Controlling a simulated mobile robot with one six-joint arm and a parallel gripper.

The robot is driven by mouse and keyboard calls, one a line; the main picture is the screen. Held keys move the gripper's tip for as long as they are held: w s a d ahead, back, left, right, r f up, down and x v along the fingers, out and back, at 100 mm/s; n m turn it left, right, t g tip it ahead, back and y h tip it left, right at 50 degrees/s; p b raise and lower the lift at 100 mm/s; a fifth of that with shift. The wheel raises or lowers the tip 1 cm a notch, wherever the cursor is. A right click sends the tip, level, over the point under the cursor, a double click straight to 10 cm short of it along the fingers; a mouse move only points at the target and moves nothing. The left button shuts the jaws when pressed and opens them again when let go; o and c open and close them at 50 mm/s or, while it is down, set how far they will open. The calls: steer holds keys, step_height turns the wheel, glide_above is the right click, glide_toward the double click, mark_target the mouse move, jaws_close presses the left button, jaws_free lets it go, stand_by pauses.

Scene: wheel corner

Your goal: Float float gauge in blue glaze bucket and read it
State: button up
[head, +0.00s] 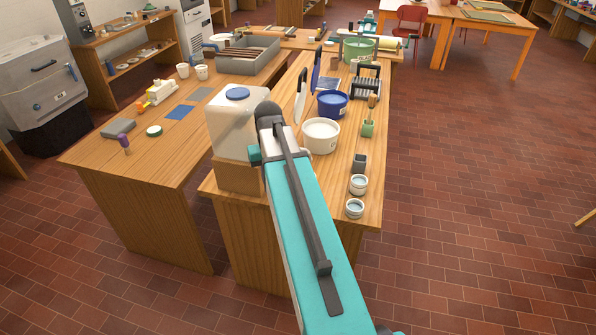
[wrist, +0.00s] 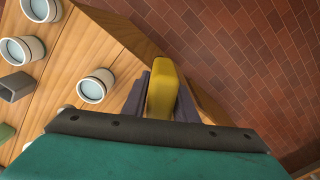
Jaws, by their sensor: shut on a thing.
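The blue glaze bucket (head: 332,103) stands on the long wooden table, behind a white bucket (head: 320,136). It is blue inside, and my gripper is away from it. In the wrist view my gripper (wrist: 161,88) is shut on a yellow thing (wrist: 162,80), rounded at its end, with a dark finger on each side. I cannot tell from its shape whether this is the float gauge, and its lower part is hidden. In the head view my arm hides the gripper. I see no other clear float gauge.
Small pale jars (head: 358,184) stand near the table's right edge; they show at left in the wrist view (wrist: 95,86). A green holder (head: 368,130) stands right of the white bucket, and a large white container (head: 233,125) left of my arm. Tiled floor (head: 480,200) is clear at right.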

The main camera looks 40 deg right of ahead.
steer(key=a+f+n+b, duration=0.1)
steer(key=a+f, duration=0.2)
steer(key=a, duration=0.5)
steer(key=w+a+f+n+b, duration=0.1)
steer(key=a+f, duration=0.3)
steer(key=a, duration=0.5)
steer(key=a+f+n+b, duration=0.1)
steer(key=a+f+n, duration=0.1)
steer(key=a, duration=0.6)
steer(key=shift+w+a+f, duration=0.2)
steer(key=shift+w+f, duration=0.05)
steer(key=shift+f, duration=0.55)
